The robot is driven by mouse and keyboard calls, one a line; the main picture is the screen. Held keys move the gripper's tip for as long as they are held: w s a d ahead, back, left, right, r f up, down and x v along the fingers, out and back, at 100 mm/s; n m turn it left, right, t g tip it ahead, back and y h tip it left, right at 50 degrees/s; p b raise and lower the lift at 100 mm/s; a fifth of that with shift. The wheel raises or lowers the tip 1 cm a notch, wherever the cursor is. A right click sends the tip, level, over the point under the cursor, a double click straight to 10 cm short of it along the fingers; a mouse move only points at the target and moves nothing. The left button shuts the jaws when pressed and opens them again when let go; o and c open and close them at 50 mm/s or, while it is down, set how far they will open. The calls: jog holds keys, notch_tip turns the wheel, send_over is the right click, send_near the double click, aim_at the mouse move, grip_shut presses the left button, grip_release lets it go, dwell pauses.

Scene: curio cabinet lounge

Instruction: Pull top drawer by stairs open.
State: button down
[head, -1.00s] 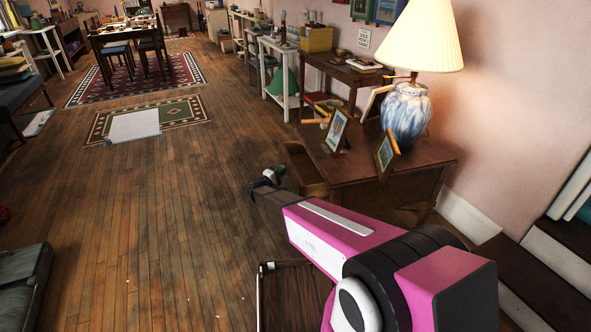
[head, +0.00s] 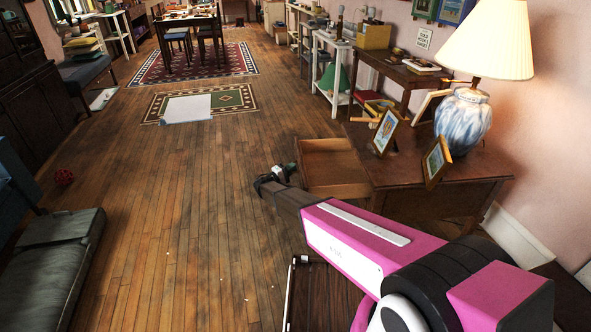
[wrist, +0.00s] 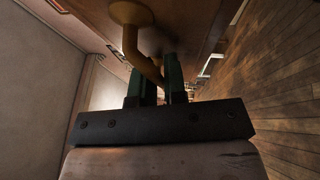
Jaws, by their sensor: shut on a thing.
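The wooden drawer (head: 333,168) sticks out well open from the left side of the brown wooden cabinet (head: 480,172) in the head view. Its inside looks empty. My gripper (head: 277,177) is at the drawer's outer end, low beside its front. In the wrist view, my gripper's dark green fingers (wrist: 155,85) are shut on a brass-coloured handle (wrist: 130,42) fixed to the wooden front. The exact grip is partly hidden in shadow, and my arm covers the lower part of the cabinet in the head view.
A green-grey cushioned seat (head: 55,265) is at lower left. The wooden floor (head: 190,220) left of my gripper is mostly clear, with a few small pale bits.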

jog(key=c, duration=1.4)
grip_release()
jog(key=shift+c, duration=0.2)
jog(key=shift+s, duration=0.1)
jog(key=v, duration=1)
jog(key=shift+a, duration=0.35)
jog(key=shift+s+f, duration=0.1)
jog(key=shift+s, duration=0.05)
